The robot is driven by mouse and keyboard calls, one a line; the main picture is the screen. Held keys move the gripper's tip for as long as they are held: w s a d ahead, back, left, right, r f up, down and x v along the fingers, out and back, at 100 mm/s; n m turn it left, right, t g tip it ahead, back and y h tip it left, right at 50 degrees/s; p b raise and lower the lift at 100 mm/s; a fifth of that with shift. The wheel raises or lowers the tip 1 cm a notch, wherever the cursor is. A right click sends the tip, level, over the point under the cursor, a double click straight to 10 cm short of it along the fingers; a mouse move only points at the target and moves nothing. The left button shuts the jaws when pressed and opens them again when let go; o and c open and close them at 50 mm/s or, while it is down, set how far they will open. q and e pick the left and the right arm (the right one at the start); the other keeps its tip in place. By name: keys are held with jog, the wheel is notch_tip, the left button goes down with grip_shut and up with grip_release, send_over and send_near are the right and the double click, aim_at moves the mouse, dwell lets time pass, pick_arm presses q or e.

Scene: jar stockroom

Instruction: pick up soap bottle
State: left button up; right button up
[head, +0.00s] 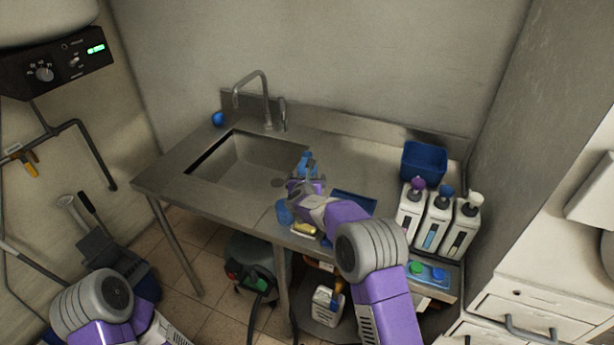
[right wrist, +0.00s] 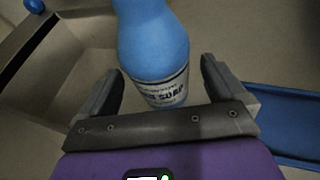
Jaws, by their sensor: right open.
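The blue soap bottle (head: 306,161) stands on the steel counter just right of the sink, partly hidden by my right gripper in the head view. In the right wrist view the soap bottle (right wrist: 153,40) fills the top middle, its white label reading "SOAP". My right gripper (head: 304,183) is open, its two fingers (right wrist: 160,75) on either side of the bottle's lower part, with a visible gap on the right. Whether the left finger touches it I cannot tell. My left arm shows at the lower left of the head view; its gripper is out of the picture.
A blue cup (head: 284,212) and yellow sponge (head: 304,229) sit near the counter's front edge. A flat blue tray (head: 354,201) lies right of my gripper. The sink (head: 245,165) is left. A blue bin (head: 424,162) and pump jugs (head: 436,222) stand right.

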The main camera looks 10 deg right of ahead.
jog(key=shift+x, duration=1.1)
jog(key=c, duration=1.2)
